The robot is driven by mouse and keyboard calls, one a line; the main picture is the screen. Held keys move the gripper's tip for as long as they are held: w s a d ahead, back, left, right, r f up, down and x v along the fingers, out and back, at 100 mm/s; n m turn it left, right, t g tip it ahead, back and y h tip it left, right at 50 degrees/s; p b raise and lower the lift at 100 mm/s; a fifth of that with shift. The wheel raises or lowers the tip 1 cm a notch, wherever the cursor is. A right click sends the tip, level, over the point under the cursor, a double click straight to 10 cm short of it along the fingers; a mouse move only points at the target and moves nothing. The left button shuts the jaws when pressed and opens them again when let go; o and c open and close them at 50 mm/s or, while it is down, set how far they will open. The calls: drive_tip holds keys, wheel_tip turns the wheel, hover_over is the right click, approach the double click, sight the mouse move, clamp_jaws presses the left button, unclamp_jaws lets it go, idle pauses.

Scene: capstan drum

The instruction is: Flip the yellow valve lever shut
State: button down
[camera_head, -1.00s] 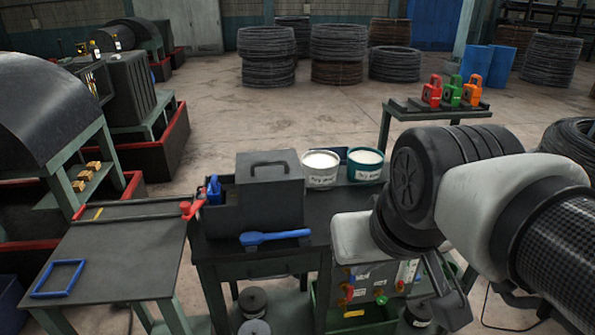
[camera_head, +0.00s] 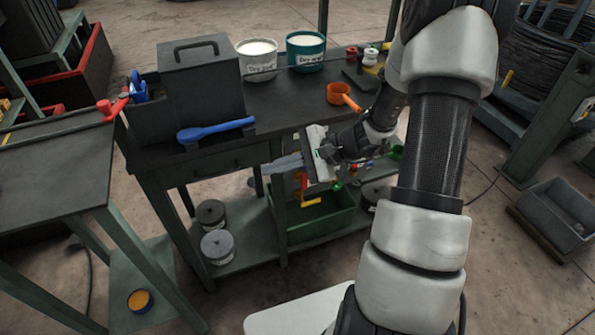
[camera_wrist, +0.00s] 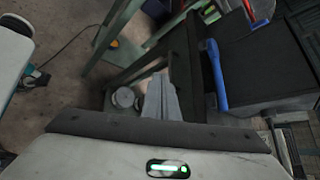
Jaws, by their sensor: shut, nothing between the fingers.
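The yellow valve lever (camera_head: 309,202) shows in the head view as a short yellow bar, roughly level, low on the valve panel under the workbench top. It is just below my gripper (camera_head: 268,167), whose hand hides much of the panel. My gripper points left, in front of the bench, with its fingers together and empty. In the wrist view the grey fingers (camera_wrist: 161,100) point away from the camera, and the lever is not seen there. Whether the fingers touch anything cannot be told.
A red handle (camera_head: 304,184) is close above the lever. A green bin (camera_head: 330,222) is below it. The workbench (camera_head: 270,108) carries a blue scoop (camera_head: 216,130), an orange ladle (camera_head: 342,94) and two tubs.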

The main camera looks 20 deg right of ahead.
drive_tip(key=w+d+f+m+t+h+b, duration=0.1)
drive_tip(key=w+d+f+m+t+b, duration=0.15)
drive_tip(key=d+f+m, duration=0.45)
drive_tip(key=w+d+f+m+t+h+b, duration=0.1)
drive_tip(key=d+f+m+t, duration=0.25)
drive_tip(key=f, duration=0.75)
drive_tip(key=s+d+f+m+t+h, duration=0.1)
drive_tip(key=d+f+m+h, duration=0.1)
drive_tip(key=f, duration=0.4)
drive_tip(key=s+d+f+m+h+b, duration=0.1)
drive_tip(key=s+d+f+m+h, duration=0.1)
drive_tip(key=f+m, duration=0.3)
drive_tip(key=s+d+f+m+t+h+b, duration=0.1)
drive_tip(key=d+f+m+h, duration=0.2)
drive_tip(key=f, duration=0.5)
drive_tip(key=shift+s+t+h, duration=0.25)
drive_tip(key=shift+t+h, duration=0.05)
drive_tip(key=shift+h, duration=0.4)
drive_tip(key=shift+d, duration=0.1)
drive_tip(key=b+x, duration=0.3)
drive_tip(key=x, duration=0.7)
drive_tip(key=shift+r+p, duration=0.3)
drive_tip(key=shift+r, duration=1.75)
